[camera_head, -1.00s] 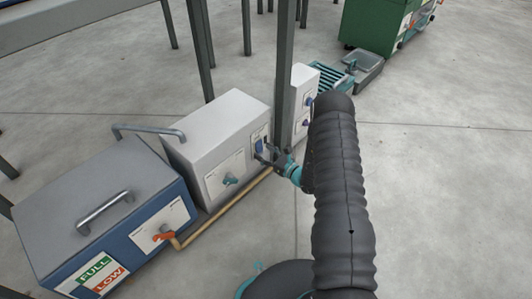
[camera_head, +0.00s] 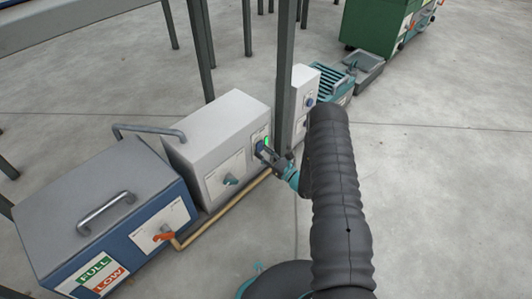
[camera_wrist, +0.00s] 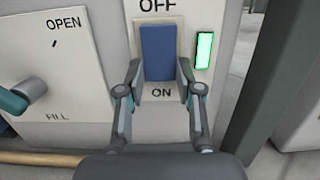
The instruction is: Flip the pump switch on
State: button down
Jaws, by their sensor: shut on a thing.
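The pump switch is a blue rocker (camera_wrist: 158,48) on the front of the white box (camera_head: 218,118). Its plate reads OFF above and ON below. A green lamp (camera_wrist: 204,50) beside it is lit, and the green also shows in the head view (camera_head: 267,140). My gripper (camera_wrist: 159,82) has its fingers on either side of the rocker's lower part, near the ON mark, shut on it. In the head view my gripper (camera_head: 270,156) is at the box's right front, and its fingers partly hide the switch.
A teal valve handle (camera_wrist: 18,100) sits left of the switch, on a plate marked OPEN and FILL. A grey post (camera_head: 286,75) stands close to the right. A blue tank (camera_head: 110,215) with an orange handle (camera_head: 163,237) and a tan pipe (camera_head: 215,219) lie left.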

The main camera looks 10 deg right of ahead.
jog(key=shift+w+f+t+y, duration=0.1)
jog(key=shift+w+t+y, duration=0.05)
jog(key=shift+t+y, duration=0.3)
jog(key=c, duration=1.9)
grip_release()
grip_shut()
jog(key=o, duration=1.1)
grip_release()
jog(key=shift+d, duration=0.1)
jog(key=shift+o, duration=0.2)
jog(key=v, duration=1.2)
